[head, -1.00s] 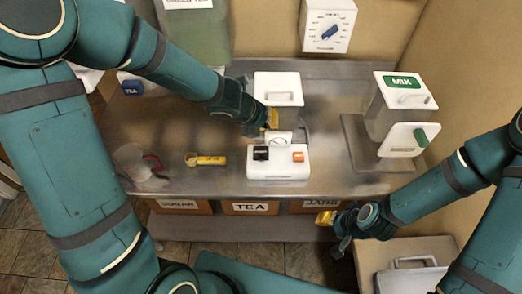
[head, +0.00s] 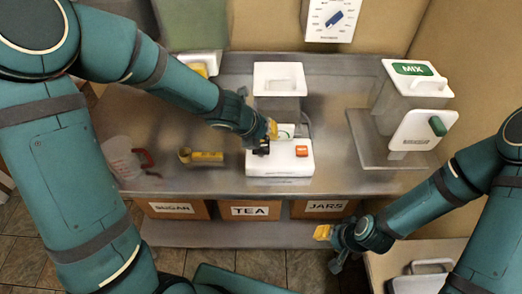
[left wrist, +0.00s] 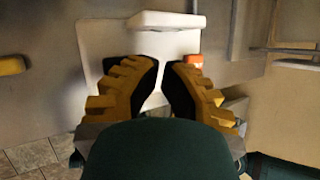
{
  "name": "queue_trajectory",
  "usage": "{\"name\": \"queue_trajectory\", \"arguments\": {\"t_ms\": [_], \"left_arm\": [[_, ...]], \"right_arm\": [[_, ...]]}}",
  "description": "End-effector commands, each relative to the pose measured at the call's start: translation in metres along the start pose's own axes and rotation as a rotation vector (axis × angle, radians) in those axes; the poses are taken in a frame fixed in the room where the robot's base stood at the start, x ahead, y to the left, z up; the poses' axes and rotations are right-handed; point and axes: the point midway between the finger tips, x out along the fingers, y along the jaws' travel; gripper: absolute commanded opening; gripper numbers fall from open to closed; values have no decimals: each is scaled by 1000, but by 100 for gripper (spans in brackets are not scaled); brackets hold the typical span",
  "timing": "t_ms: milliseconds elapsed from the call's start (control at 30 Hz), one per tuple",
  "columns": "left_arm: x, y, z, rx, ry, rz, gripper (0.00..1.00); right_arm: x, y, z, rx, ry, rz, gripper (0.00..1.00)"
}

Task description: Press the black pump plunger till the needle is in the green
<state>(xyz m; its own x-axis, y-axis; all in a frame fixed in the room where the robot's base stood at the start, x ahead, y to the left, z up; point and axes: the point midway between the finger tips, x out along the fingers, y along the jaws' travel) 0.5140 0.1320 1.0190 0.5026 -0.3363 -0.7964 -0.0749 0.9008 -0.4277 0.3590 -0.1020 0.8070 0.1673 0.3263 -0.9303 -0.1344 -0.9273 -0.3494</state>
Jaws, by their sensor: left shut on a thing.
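The white machine base (head: 290,168) stands mid-counter, with a black block (head: 261,149) at its left front and an orange block (head: 302,151) at its right. In the left wrist view the black block (left wrist: 108,65) is left of my fingers and the orange block (left wrist: 194,59) is right of them. A white rounded part (head: 286,131), perhaps the gauge, shows beside my left gripper (head: 270,130); no needle is readable. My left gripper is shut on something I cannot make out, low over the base. My right gripper (head: 323,232) is in front of the counter; its jaw opening is unclear.
A MIX machine (head: 413,95) is to the right. A yellow scoop (head: 207,157) and a clear jug (head: 120,157) are on the left counter. The counter between scoop and base is clear.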

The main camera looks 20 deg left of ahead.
Motion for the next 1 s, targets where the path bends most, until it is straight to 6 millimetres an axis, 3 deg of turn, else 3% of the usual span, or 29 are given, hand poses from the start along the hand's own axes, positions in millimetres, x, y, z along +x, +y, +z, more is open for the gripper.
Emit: {"name": "queue_trajectory", "arguments": {"t_ms": [300,333,367,1000], "left_arm": [[2,1,-1,0,0,0,0],[2,1,-1,0,0,0,5],[2,1,-1,0,0,0,0],[2,1,-1,0,0,0,0]], "right_arm": [[2,0,1,-2,-3,-1,47],[2,0,1,-2,-3,-1,47],[2,0,1,-2,-3,-1,47],[2,0,1,-2,-2,-1,47]]}}
